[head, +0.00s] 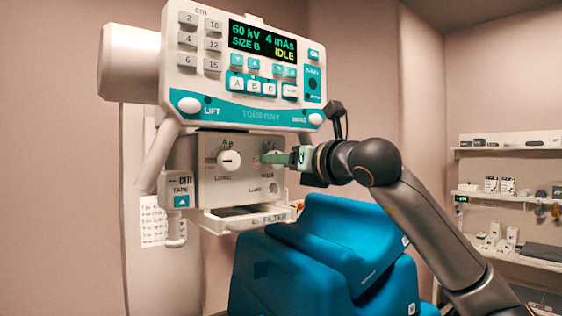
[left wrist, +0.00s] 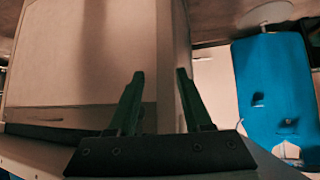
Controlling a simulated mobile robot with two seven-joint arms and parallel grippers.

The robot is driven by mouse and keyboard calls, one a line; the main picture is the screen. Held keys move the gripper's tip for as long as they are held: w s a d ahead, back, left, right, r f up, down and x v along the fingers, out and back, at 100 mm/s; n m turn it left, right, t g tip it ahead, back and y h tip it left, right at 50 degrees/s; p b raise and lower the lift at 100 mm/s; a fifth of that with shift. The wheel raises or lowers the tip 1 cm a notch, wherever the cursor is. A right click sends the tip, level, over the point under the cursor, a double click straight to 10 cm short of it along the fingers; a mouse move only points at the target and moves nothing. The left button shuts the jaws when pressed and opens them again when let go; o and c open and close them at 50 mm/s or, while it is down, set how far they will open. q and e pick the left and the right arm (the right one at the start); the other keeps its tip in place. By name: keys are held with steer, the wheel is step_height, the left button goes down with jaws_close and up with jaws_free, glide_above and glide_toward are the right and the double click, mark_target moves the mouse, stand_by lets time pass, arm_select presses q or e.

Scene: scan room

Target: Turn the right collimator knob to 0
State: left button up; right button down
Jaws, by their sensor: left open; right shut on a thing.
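The collimator box (head: 210,190) hangs under the X-ray control panel in the head view. Its left knob (head: 229,160) is white and round and stands clear. The right knob (head: 271,157) is partly covered by the green fingers of my right gripper (head: 275,158), which come in from the right and are shut on it. The knob's pointer and the scale around it are too small and covered to read. My left gripper (left wrist: 160,100) shows only in the left wrist view, with its green fingers apart and nothing between them.
The control panel (head: 250,113) with buttons and a display sits just above the collimator. A filter tray (head: 245,218) is below the box. A blue padded chair (head: 320,265) stands beneath my right arm. Shelves (head: 520,200) with small items are at the right wall.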

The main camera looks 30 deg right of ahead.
steer(key=shift+n, duration=0.3)
steer(key=n, duration=0.2)
steer(key=shift+n, duration=0.4)
steer(key=n, duration=0.3)
steer(key=shift+n, duration=0.4)
steer(key=n, duration=0.3)
steer(key=shift+d+n+p, duration=0.1)
steer(key=shift+n+p, duration=0.2)
steer(key=shift+p, duration=0.1)
steer(key=shift+n+y+p, duration=0.3)
steer(key=shift+n+p, duration=0.1)
steer(key=shift+n, duration=1.5)
steer(key=shift+c, duration=1.9)
jaws_free()
